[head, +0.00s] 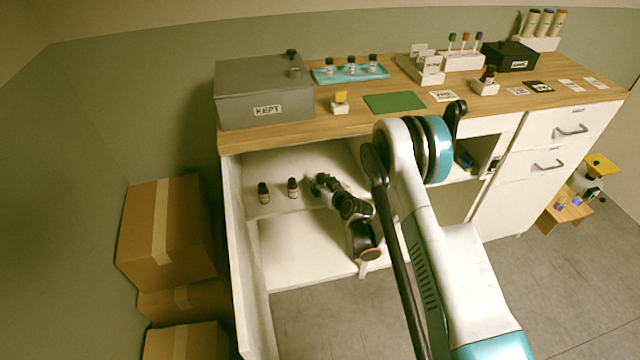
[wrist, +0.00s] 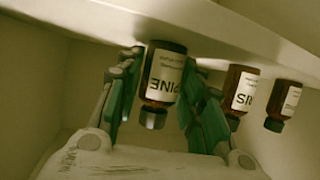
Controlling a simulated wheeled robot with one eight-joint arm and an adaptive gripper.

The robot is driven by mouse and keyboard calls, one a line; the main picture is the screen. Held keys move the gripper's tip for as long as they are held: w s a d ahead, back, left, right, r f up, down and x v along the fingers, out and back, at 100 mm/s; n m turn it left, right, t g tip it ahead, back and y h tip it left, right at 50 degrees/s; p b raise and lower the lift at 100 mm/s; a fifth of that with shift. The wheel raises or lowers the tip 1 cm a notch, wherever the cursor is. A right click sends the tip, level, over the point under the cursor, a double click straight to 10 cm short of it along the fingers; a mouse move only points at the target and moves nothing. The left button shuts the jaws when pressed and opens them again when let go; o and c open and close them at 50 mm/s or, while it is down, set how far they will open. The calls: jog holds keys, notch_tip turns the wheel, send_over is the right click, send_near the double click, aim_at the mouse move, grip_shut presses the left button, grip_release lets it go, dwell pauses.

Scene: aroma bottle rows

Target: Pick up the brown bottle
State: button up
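Three brown bottles with dark caps and white labels appear upside down in the wrist view. A second brown bottle (wrist: 241,91) and a third (wrist: 282,104) stand to the right, outside the fingers. In the head view, two bottles (head: 264,192) (head: 293,187) stand on the shelf left of my gripper (head: 318,184); the PINE bottle is not distinct there.
The shelf (head: 275,207) is inside an open white cabinet, under the wooden counter (head: 420,125). The cabinet's left wall (head: 240,245) is beside the bottles. A grey KEPT box (head: 262,95) and a teal tray (head: 325,77) of bottles stand on the counter. Cardboard boxes (head: 140,230) are stacked left.

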jog(key=c, duration=0.4)
jog(key=shift+r, duration=0.1)
